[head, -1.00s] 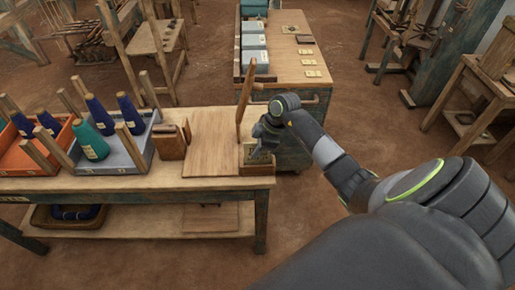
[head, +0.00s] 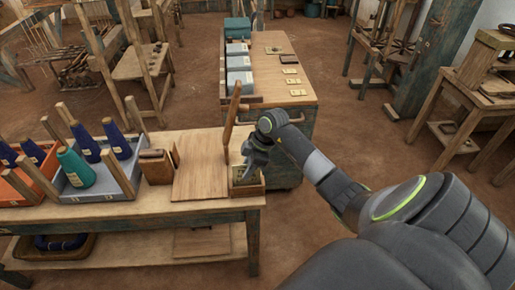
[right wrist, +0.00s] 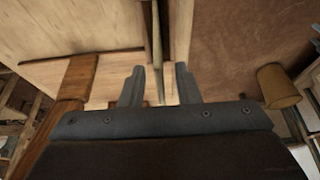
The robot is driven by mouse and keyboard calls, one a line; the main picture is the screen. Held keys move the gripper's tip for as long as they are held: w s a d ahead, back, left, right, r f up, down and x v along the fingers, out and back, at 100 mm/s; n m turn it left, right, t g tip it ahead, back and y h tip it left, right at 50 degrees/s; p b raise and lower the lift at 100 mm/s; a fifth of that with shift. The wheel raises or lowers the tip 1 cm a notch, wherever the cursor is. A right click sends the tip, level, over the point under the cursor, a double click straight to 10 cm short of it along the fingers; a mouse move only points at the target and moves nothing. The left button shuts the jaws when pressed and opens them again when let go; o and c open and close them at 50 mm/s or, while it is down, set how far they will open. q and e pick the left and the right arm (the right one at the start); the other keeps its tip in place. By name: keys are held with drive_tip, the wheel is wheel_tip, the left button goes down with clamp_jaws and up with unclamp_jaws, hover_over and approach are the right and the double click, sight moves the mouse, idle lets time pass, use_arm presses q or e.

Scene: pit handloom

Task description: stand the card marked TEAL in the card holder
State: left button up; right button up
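My right gripper (head: 246,176) points down over a small wooden box (head: 250,190) at the bench's right end, which looks like the card holder. In the right wrist view its two fingers (right wrist: 159,82) stand apart. A thin upright edge (right wrist: 157,55) shows between them, with gaps on both sides; I cannot tell whether it is the card or part of the holder. A pale greenish patch shows by the fingertips in the head view, too small to read. The word TEAL is not legible anywhere. My left gripper is not in view.
A tall wooden stick (head: 232,113) rises close left of my gripper. A board (head: 200,170), a brown block (head: 155,167) and trays with blue and teal cones (head: 77,168) fill the bench. The far table (head: 284,52) holds several small pale cards (head: 291,82).

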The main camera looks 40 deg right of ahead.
drive_tip(key=b+v, duration=0.2)
drive_tip(key=v, duration=1.4)
drive_tip(key=shift+a, duration=0.15)
